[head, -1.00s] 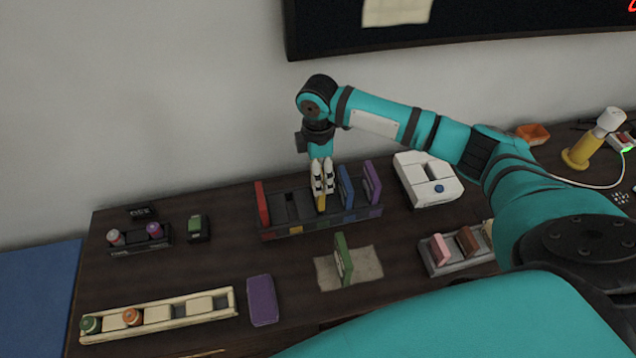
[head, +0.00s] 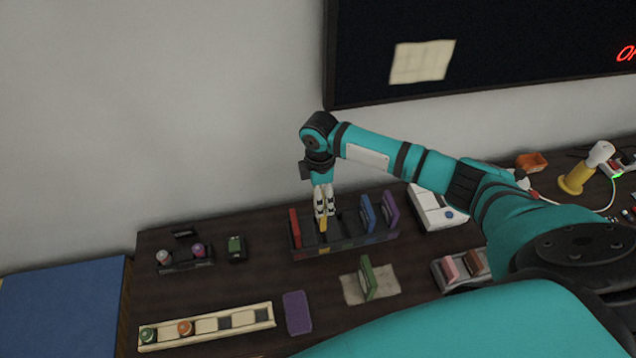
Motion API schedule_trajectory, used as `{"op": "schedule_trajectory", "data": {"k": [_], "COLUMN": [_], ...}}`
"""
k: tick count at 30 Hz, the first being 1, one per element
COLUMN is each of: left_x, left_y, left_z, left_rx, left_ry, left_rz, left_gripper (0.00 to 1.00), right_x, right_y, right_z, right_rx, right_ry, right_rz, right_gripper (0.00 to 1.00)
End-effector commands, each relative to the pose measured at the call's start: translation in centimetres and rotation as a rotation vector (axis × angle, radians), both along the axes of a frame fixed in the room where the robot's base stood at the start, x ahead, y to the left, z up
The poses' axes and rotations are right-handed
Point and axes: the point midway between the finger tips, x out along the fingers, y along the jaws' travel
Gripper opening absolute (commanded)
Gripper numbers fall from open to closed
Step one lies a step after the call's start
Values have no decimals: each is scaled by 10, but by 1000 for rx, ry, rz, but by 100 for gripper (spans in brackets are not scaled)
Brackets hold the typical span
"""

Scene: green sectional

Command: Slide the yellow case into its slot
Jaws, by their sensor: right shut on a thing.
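My right gripper (head: 324,203) points down over the slotted rack (head: 345,247) and is shut on the yellow case (head: 323,226). The yellow case is upright, mostly covered by the fingers, with its lower part showing. It is just right of the red case (head: 295,228), which stands in the rack's left end. Whether the yellow case's bottom is inside a slot or just above it, I cannot tell. A blue case (head: 367,214) and a purple case (head: 391,209) stand in the right end. Empty room shows between the yellow and blue cases. My left gripper is not in view.
A green case (head: 367,278) stands on a beige cloth (head: 385,292) in front of the rack. A purple case (head: 297,313) lies flat beside a cream tray (head: 208,326). A white device (head: 437,210) is right of the rack. My right arm covers the table's right front.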

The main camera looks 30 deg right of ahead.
Motion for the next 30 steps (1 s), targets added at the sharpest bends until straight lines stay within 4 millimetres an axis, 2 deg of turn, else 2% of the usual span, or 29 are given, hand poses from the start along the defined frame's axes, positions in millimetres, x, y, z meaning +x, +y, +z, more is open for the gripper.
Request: {"op": "schedule_trajectory", "data": {"k": [10, 18, 30], "left_x": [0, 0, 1], "left_y": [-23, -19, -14], "left_z": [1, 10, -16], "left_rx": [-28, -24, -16], "left_ry": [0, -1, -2], "left_rz": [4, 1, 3], "left_gripper": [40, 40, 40], "right_x": [0, 0, 0], "right_y": [0, 0, 0], "right_z": [-1, 1, -40], "right_rx": [0, -4, -4], "right_ry": [-1, -14, -15], "right_rz": [1, 1, 1], "right_gripper": [34, 34, 34]}}
